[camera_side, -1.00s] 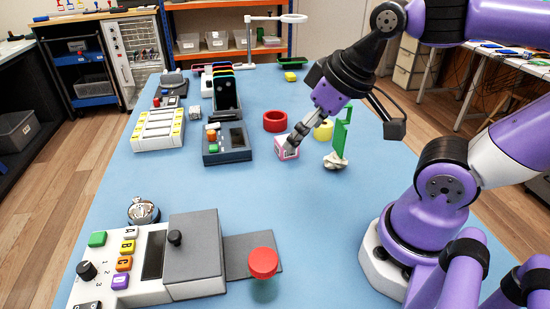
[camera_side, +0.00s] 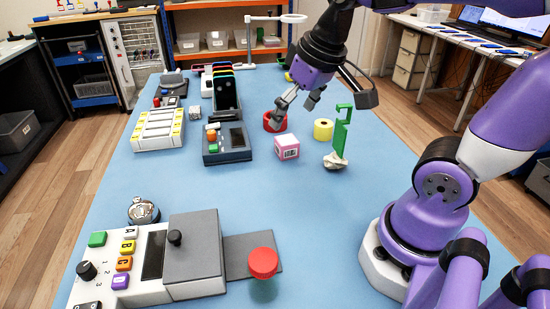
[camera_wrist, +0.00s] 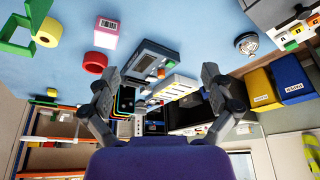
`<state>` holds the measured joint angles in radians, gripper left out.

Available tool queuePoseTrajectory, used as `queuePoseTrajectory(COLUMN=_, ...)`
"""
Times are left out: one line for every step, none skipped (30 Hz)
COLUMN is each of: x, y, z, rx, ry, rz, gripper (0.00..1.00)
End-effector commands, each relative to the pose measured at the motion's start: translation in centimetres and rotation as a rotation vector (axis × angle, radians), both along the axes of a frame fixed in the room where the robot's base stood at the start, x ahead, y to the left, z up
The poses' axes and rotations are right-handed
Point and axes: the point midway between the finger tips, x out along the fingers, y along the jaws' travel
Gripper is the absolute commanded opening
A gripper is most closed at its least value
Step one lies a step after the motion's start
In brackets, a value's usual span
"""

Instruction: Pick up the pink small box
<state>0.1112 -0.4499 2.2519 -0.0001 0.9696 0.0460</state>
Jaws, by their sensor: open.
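The pink small box (camera_side: 287,147) stands on the blue table, pink with a white label on one side. It also shows at the upper left of the wrist view (camera_wrist: 105,33). My gripper (camera_side: 294,102) is open and empty, raised above the table behind the box in the side view, over the red ring (camera_side: 270,123). In the wrist view both fingers of my gripper (camera_wrist: 160,92) are spread apart with nothing between them. The box is clear of the gripper, and no finger touches it.
A yellow roll (camera_side: 322,129) and a green stand (camera_side: 341,132) on a pale lump stand right of the box. A grey device (camera_side: 226,145) with buttons is to its left. The table between box and front is clear.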

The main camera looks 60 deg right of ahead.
Motion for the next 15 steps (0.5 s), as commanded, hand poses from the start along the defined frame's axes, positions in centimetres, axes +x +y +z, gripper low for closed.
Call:
queuePoseTrajectory(x=1.4, y=-1.3, z=-0.2, rx=0.011, ry=0.047, rz=-0.056, gripper=0.95)
queuePoseTrajectory(x=2.3, y=-2.1, z=-0.4, rx=0.018, ry=0.073, rz=-0.092, gripper=0.95)
queuePoseTrajectory(x=3.3, y=-3.2, z=-0.7, rx=0.029, ry=0.107, rz=-0.136, gripper=0.95)
queuePoseTrajectory(x=4.1, y=-4.1, z=-1.0, rx=0.038, ry=0.133, rz=-0.169, gripper=0.95)
queuePoseTrajectory(x=4.8, y=-4.9, z=-1.5, rx=0.046, ry=0.158, rz=-0.202, gripper=0.95)
queuePoseTrajectory(x=5.7, y=-6.1, z=-2.1, rx=0.057, ry=0.19, rz=-0.245, gripper=0.95)
queuePoseTrajectory(x=6.2, y=-7.0, z=-2.6, rx=0.066, ry=0.212, rz=-0.275, gripper=0.95)
queuePoseTrajectory(x=6.7, y=-7.9, z=-3.2, rx=0.074, ry=0.232, rz=-0.304, gripper=0.95)
queuePoseTrajectory(x=7.3, y=-8.9, z=-4.0, rx=0.085, ry=0.259, rz=-0.339, gripper=0.95)
queuePoseTrajectory(x=7.7, y=-9.7, z=-4.5, rx=0.092, ry=0.274, rz=-0.362, gripper=0.95)
queuePoseTrajectory(x=7.9, y=-10.4, z=-5.0, rx=0.099, ry=0.29, rz=-0.384, gripper=0.95)
queuePoseTrajectory(x=8.2, y=-11.1, z=-5.7, rx=0.107, ry=0.308, rz=-0.409, gripper=0.95)
queuePoseTrajectory(x=8.4, y=-11.6, z=-6.1, rx=0.113, ry=0.319, rz=-0.424, gripper=0.95)
queuePoseTrajectory(x=8.5, y=-12.1, z=-6.5, rx=0.116, ry=0.327, rz=-0.437, gripper=0.95)
queuePoseTrajectory(x=8.7, y=-12.5, z=-6.9, rx=0.122, ry=0.338, rz=-0.45, gripper=0.95)
